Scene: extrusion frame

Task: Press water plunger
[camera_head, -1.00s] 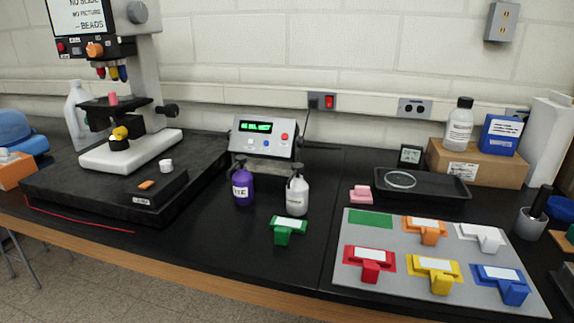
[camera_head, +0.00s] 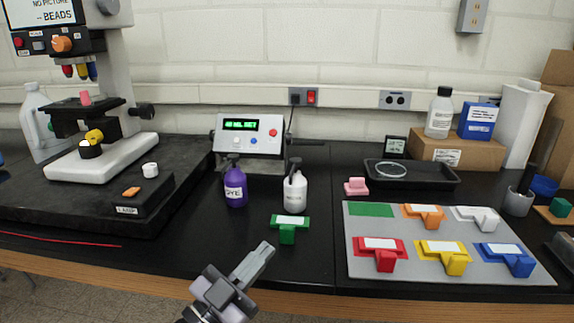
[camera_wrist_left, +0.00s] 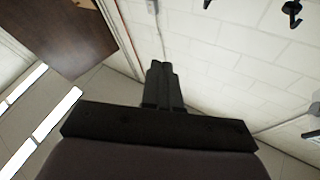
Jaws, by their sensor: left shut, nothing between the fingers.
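A white pump bottle (camera_head: 295,193) with a dark plunger on top stands upright on the black bench; its label is too small to read. A purple bottle (camera_head: 235,187) labelled DYE stands just left of it, also with a dark pump top. My left gripper (camera_head: 262,250) is at the bottom centre, in front of and below both bottles and apart from them. Its fingers are shut and empty, pointing up and to the right. They also show together in the left wrist view (camera_wrist_left: 160,68), with no bottle in sight there. My right gripper is not in view.
A green clip-like piece (camera_head: 289,228) lies in front of the white bottle. A display box (camera_head: 249,134) stands behind the bottles. A grey mat (camera_head: 408,266) with coloured pieces lies to the right, and a microscope (camera_head: 105,150) stands on the left. The bench's front edge lies near my gripper.

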